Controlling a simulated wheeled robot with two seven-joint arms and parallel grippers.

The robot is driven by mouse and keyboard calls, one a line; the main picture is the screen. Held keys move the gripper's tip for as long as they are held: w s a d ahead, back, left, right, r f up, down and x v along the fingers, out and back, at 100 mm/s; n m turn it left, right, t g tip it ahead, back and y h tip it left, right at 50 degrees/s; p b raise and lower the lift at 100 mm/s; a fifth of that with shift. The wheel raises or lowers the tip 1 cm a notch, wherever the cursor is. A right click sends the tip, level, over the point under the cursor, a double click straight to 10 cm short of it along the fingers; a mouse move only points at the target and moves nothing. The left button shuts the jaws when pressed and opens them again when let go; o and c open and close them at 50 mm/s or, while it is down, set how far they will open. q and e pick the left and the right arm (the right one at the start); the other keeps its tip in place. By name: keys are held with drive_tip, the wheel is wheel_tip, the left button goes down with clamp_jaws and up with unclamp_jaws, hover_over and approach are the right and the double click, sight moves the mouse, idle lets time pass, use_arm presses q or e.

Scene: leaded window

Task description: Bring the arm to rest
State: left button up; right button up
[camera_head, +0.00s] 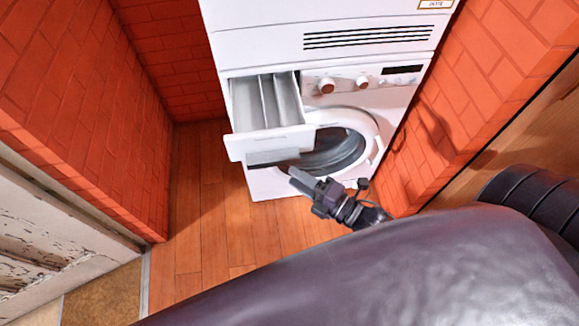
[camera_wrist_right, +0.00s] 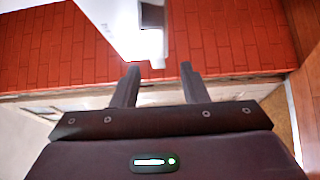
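My right gripper (camera_head: 296,178) is in front of the lower part of the white washing machine (camera_head: 309,85), just below its pulled-out detergent drawer (camera_head: 272,141). In the right wrist view the two fingers of my right gripper (camera_wrist_right: 159,72) stand apart, with nothing clearly held between them. A white part (camera_wrist_right: 118,22), perhaps the drawer, shows beyond the fingertips; I cannot tell the exact gap. My left gripper is not in view.
The round door (camera_head: 335,152) is behind the gripper and looks shut. Red brick walls (camera_head: 75,110) stand on both sides. The wood floor (camera_head: 205,215) is clear at left. A worn white panel (camera_head: 50,250) is at the lower left.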

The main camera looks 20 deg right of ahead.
idle(0.5)
drive_tip(key=s+d+f+m+g+h+p, duration=0.1)
drive_tip(key=s+d+f+m+g+h, duration=0.2)
drive_tip(key=f, duration=0.5)
drive_tip(key=d+f+m+g+h, duration=0.1)
drive_tip(key=d+f+m+h, duration=0.1)
drive_tip(key=f+m, duration=0.35)
drive_tip(key=s+d+f+m+g+h+p, duration=0.1)
drive_tip(key=s+d+f+m+h, duration=0.15)
drive_tip(key=f, duration=0.65)
drive_tip(key=s+a+f+m+g, duration=0.1)
drive_tip(key=s+f+m+g, duration=0.4)
drive_tip(key=s+f, duration=0.3)
drive_tip(key=s+a+f+m+g+h, duration=0.1)
drive_tip(key=s+f+m+g, duration=0.3)
drive_tip(key=s+f, duration=0.5)
drive_tip(key=s+m+p, duration=0.1)
drive_tip(key=s, duration=0.3)
drive_tip(key=shift+s+a+g, duration=0.3)
drive_tip(key=shift+a+g, duration=0.05)
drive_tip(key=shift+g, duration=0.05)
